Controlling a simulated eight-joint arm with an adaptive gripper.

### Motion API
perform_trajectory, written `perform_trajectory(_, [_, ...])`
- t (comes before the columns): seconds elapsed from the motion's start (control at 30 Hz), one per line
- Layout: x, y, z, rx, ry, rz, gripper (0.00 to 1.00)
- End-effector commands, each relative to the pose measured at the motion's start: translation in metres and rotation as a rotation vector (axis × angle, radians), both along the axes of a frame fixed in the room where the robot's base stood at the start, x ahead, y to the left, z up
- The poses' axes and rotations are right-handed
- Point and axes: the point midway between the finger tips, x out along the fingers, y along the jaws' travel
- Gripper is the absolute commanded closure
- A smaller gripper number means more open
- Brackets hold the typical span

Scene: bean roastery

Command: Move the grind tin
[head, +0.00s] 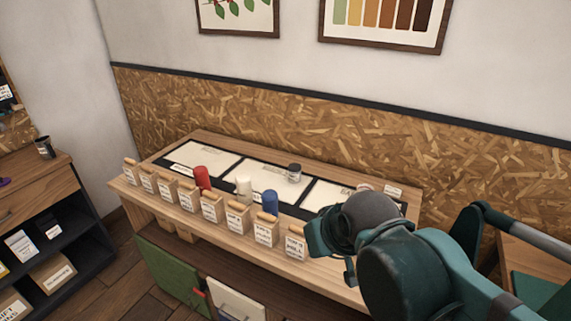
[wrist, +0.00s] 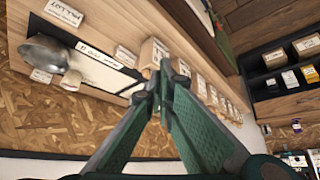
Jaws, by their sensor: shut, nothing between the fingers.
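A second dark tin (head: 45,147) stands on the cabinet at the far left. My gripper (wrist: 160,80) is shut and empty in the wrist view, pointing toward the table with its row of boxes.
Red (head: 202,178), white (head: 243,187) and blue (head: 270,202) cylinders stand behind a row of labelled boxes (head: 212,207) along the table's front. A rounded metal object (wrist: 43,53) and a small pale item (wrist: 71,81) are at the left in the wrist view.

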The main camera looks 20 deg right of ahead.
Motion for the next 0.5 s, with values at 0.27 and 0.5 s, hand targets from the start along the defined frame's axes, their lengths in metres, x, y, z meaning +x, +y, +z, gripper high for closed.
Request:
perform_trajectory(0.27, [0.035,-0.002,0.036,-0.028,0.037,0.038,1.0])
perform_trajectory(0.5, [0.072,-0.004,0.064,-0.055,0.076,0.079,1.0])
